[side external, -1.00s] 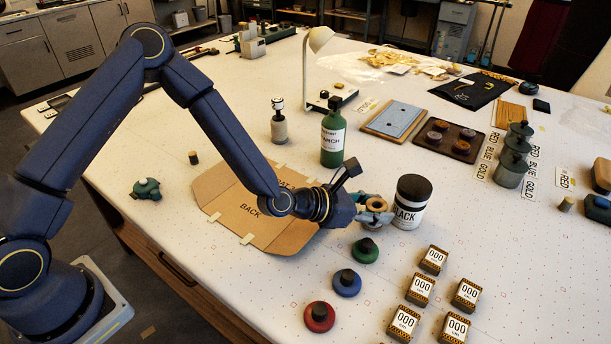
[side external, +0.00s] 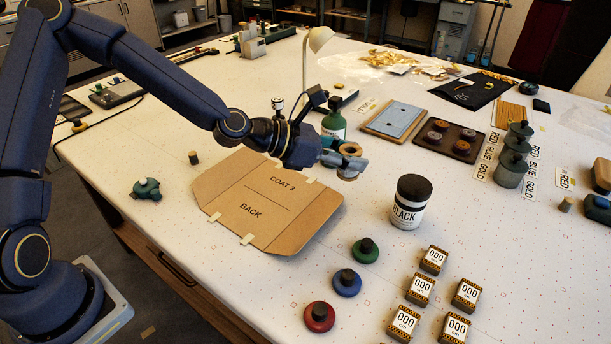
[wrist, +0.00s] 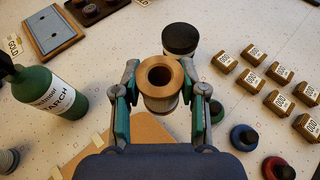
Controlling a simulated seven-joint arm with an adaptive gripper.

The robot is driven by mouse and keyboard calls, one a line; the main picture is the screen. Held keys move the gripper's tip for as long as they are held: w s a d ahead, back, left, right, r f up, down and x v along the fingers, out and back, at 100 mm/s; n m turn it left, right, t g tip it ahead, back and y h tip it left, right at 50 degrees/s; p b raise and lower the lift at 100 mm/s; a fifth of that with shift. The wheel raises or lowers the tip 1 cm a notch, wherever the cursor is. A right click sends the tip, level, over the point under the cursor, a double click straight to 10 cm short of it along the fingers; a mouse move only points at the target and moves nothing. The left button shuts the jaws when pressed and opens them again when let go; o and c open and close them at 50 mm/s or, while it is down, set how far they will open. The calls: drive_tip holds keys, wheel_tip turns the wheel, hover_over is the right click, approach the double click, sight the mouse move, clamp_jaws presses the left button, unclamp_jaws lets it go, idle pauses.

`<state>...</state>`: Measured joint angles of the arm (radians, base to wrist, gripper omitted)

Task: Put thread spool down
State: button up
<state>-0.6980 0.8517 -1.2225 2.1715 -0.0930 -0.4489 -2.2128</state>
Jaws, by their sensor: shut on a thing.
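My gripper (side external: 340,160) is shut on a wooden-rimmed thread spool (side external: 349,149). In the wrist view the spool (wrist: 160,84) stands between the two green-padded fingers of my gripper (wrist: 158,105), its round hole facing the camera. The spool is held above the table, in front of the green starch bottle (side external: 334,124) in the side view. The bottle (wrist: 50,93) is left of the gripper in the wrist view. Part of the spool is hidden by the fingers.
The brown coat pattern (side external: 285,225) lies below and left. The black jar (side external: 410,203) stands to the right. A dark tray (side external: 462,151) holds several spools. Green, blue and red knobbed discs (side external: 347,285) and several 000 boxes (side external: 421,290) stand in front. Table between jar and tray is clear.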

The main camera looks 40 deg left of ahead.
drive_tip(key=w+a+n+y, duration=0.1)
drive_tip(key=w+a, duration=0.1)
drive_tip(key=a, duration=0.3)
drive_tip(key=shift+t, duration=0.5)
drive_tip(key=w+d+f, duration=0.1)
drive_tip(key=w+f, duration=0.1)
drive_tip(key=w, duration=0.2)
drive_tip(key=w+d+f, duration=0.1)
drive_tip(key=w+f, duration=0.2)
drive_tip(key=w, duration=0.1)
drive_tip(key=w+d+f, duration=0.1)
drive_tip(key=w+f, duration=0.2)
drive_tip(key=w, duration=0.1)
drive_tip(key=shift+w+d, duration=0.15)
drive_tip(key=shift+w, duration=0.1)
drive_tip(key=shift+w+f, duration=0.3)
drive_tip(key=shift+f, duration=0.2)
drive_tip(key=shift+w+f, duration=0.1)
drive_tip(key=shift+f, duration=1.45)
drive_tip(key=shift+f, duration=0.15)
drive_tip(key=o, duration=1.3)
drive_tip(key=shift+c, duration=0.2)
